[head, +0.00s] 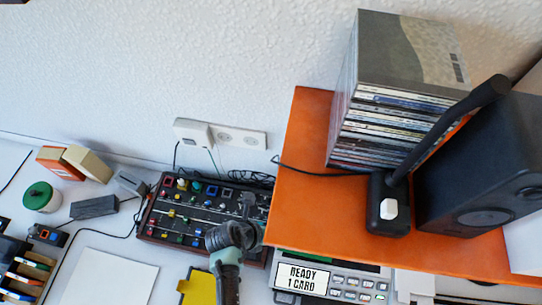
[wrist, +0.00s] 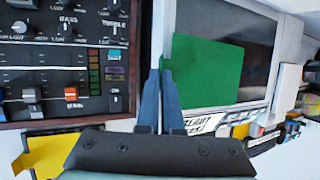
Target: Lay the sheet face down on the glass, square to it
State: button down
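A green sheet (wrist: 208,72) shows in the wrist view over the left part of a dark glass (wrist: 258,60) with a pale frame. Its edges run roughly along those of the glass; I cannot tell whether it touches the glass or is held just above it. My gripper (wrist: 161,66) has its two blue fingers close together at the sheet's left edge, with a small green tab between the tips. It looks shut on it. The sheet's visible side is plain green; its underside is hidden.
An orange shelf (head: 300,215) with a disc stack (head: 375,125) and black speaker (head: 480,175) overhangs the device, whose display (head: 303,280) reads "READY 1 CARD". A mixer (head: 190,215) stands to its left. A white sheet of paper (head: 108,278) lies at the front left.

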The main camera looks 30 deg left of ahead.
jog(key=shift+f+b, duration=0.4)
jog(key=shift+f, duration=0.4)
jog(key=c, duration=1)
grip_release()
jog(key=shift+r, duration=0.1)
jog(key=v, duration=1.3)
